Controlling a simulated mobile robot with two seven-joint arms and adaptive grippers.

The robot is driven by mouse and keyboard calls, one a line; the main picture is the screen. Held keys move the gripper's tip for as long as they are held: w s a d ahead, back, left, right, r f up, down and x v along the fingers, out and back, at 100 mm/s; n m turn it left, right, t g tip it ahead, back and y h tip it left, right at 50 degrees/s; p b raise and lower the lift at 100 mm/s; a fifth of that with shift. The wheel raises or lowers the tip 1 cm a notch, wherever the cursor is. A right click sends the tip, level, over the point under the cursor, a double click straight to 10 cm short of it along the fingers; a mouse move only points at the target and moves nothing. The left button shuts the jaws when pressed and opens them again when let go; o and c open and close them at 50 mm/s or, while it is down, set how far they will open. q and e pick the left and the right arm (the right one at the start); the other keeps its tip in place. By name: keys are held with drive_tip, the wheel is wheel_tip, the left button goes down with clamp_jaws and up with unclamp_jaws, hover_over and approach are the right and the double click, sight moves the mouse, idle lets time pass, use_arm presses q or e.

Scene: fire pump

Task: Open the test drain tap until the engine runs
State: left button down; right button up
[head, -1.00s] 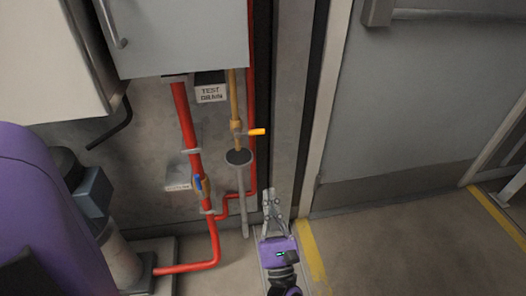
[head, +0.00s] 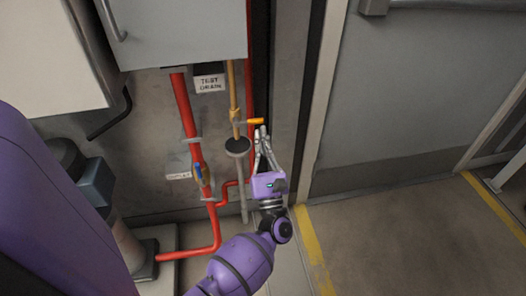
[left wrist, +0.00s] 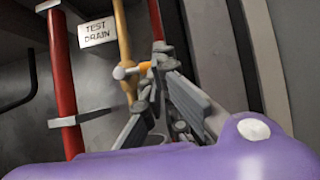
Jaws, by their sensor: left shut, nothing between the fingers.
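The test drain tap has an orange lever (head: 254,121) that sticks out to the right from a brass pipe (head: 233,95), above a dark round funnel (head: 237,147). The lever also shows in the left wrist view (left wrist: 145,67). A "TEST DRAIN" sign (head: 210,83) hangs left of the pipe. My left gripper (head: 261,132) is shut and empty. Its fingertips are just below the lever's outer end in the head view. In the left wrist view the fingers overlap the lever, and I cannot tell whether they touch it. My right gripper is not in view.
A red pipe (head: 190,125) with a blue-handled valve (head: 198,173) runs down the wall to the left. A grey cabinet (head: 180,30) hangs above. A grey door (head: 415,90) is on the right. The floor before it (head: 390,230) is clear.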

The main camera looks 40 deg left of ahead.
use_arm(q)
drive_tip(key=shift+w+a+r, duration=0.3)
drive_tip(key=shift+a, duration=0.1)
drive_tip(key=shift+d+r+n+g+y+b, duration=0.1)
drive_tip(key=shift+r+n+g+y+b, duration=0.2)
drive_tip(key=shift+n+g+b, duration=0.55)
drive_tip(key=shift+w+n+y, duration=0.1)
drive_tip(key=shift+n+y, duration=0.2)
drive_tip(key=shift+n, duration=0.25)
